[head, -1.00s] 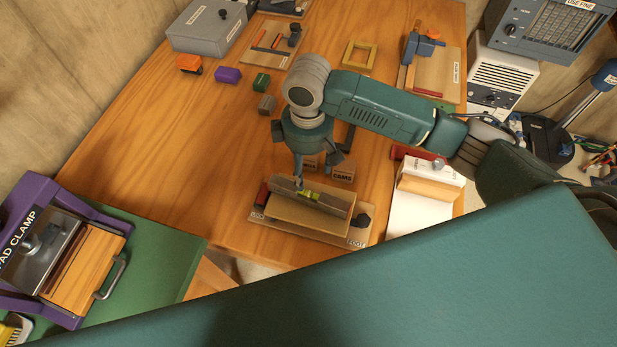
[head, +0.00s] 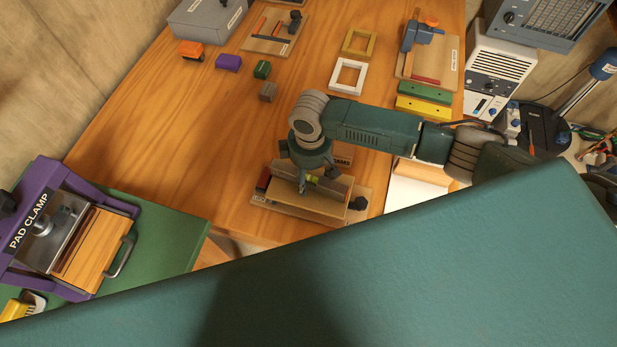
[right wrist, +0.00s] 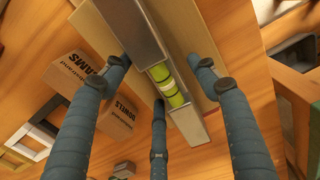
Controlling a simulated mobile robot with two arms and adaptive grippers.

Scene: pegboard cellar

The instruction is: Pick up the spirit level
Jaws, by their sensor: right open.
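The spirit level (head: 336,190) is a grey bar with a yellow-green vial. It lies on a raised wooden block on a board (head: 300,214) near the table's front edge. My right gripper (head: 307,184) points down right over the level, partly hiding it. In the right wrist view, the level (right wrist: 187,122) runs between the open blue-grey fingers of the gripper (right wrist: 163,76). One fingertip is on each side and a third finger is below the vial in the picture. I cannot tell whether any finger touches it. My left gripper is not in view.
Small cardboard boxes (right wrist: 82,84) stand close beside the level's board. A red block (head: 264,183) and a dark knob (head: 358,203) sit on the board's ends. A purple pad clamp (head: 38,183) is at the left. The table's left middle is clear.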

